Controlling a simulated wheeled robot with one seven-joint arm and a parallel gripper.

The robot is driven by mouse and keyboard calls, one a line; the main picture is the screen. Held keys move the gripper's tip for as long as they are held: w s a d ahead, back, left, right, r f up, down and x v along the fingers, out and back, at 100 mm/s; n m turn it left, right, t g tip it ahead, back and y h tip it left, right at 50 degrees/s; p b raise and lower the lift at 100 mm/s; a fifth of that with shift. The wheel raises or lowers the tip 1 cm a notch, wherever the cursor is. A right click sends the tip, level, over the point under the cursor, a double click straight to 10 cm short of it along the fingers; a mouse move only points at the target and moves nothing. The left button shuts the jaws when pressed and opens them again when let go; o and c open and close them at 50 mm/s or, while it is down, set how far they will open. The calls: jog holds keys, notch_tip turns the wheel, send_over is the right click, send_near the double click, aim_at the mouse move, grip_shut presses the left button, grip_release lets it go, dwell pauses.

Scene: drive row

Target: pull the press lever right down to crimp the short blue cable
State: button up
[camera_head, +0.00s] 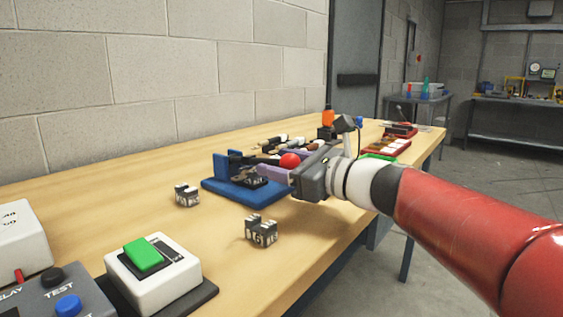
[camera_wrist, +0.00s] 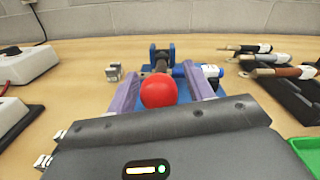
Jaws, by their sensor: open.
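The blue press (camera_head: 238,190) stands on the wooden table; it also shows in the wrist view (camera_wrist: 162,50). Its dark lever ends in a red ball knob (camera_head: 290,160), which looks raised above the blue base. In the wrist view the knob (camera_wrist: 158,91) sits between the two purple fingers of my gripper (camera_wrist: 163,86). The fingers are open, one on each side of the knob, with gaps visible. A blue piece with a white label (camera_wrist: 211,71) shows by the right finger; I cannot tell whether it is the short blue cable. The press jaw is partly hidden.
Small grey blocks (camera_head: 187,195) and (camera_head: 261,231) lie left of and in front of the press. A white box with a green button (camera_head: 143,254) stands at the near left. Several labelled cables (camera_wrist: 285,72) lie on a dark rack to the right in the wrist view.

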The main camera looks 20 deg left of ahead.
jog(key=shift+a, duration=0.1)
grip_shut()
notch_tip(320, 180, down, 3)
jog(key=shift+r+b, duration=0.1)
jog(key=shift+b, duration=1.15)
jog(key=shift+c, duration=0.2)
grip_release()
jog(key=shift+o, duration=0.2)
jog(key=shift+r, duration=0.1)
jog(key=shift+d, duration=0.2)
